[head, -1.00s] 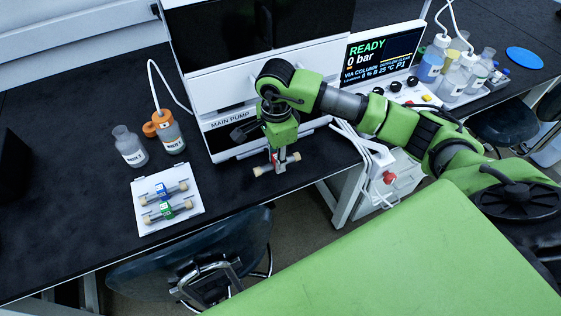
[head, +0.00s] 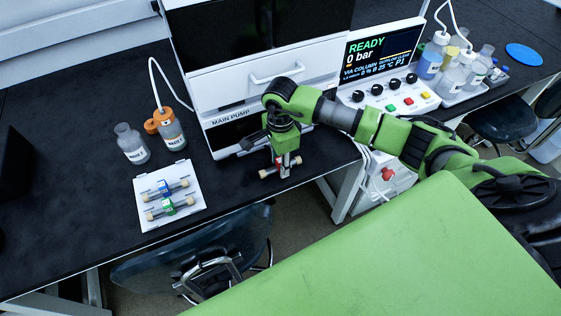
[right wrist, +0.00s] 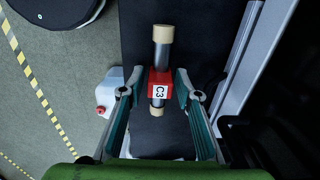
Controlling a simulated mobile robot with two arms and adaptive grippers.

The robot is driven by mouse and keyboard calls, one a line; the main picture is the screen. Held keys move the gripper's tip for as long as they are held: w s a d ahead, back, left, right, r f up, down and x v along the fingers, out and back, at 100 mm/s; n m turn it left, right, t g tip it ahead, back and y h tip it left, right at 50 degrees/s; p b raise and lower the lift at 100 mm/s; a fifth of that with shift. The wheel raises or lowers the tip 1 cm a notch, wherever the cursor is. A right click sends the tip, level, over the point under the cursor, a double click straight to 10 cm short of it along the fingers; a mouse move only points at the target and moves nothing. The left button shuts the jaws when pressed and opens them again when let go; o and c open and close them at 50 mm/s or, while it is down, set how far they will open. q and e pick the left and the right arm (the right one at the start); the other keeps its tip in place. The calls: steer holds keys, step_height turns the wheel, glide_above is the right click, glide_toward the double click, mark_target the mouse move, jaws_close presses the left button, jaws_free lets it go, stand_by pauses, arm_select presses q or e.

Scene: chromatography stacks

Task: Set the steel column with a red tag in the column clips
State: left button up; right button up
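The steel column with a red tag marked C3 (right wrist: 158,88) lies between the fingers of my right gripper (right wrist: 159,82) in the right wrist view. In the head view my right gripper (head: 284,158) points down in front of the main pump unit (head: 231,119), near the bench's front edge. The column's pale end (head: 265,174) sticks out beside it. I cannot tell its exact height over the bench. I cannot make out the column clips; my arm covers part of the unit's front. My left gripper is out of view.
A white tray (head: 190,209) holds a blue-tagged column (head: 164,187) and a green-tagged column (head: 168,206). Two bottles (head: 131,145) stand behind it. The control panel (head: 378,66) is to the right. Bare black bench (head: 60,190) lies at left.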

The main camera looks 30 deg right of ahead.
steer(key=shift+r, duration=0.1)
steer(key=shift+r, duration=0.2)
step_height(320, 180, up, 10)
steer(key=shift+r+b, duration=0.2)
steer(key=shift+b, duration=0.85)
steer(key=shift+r, duration=0.7)
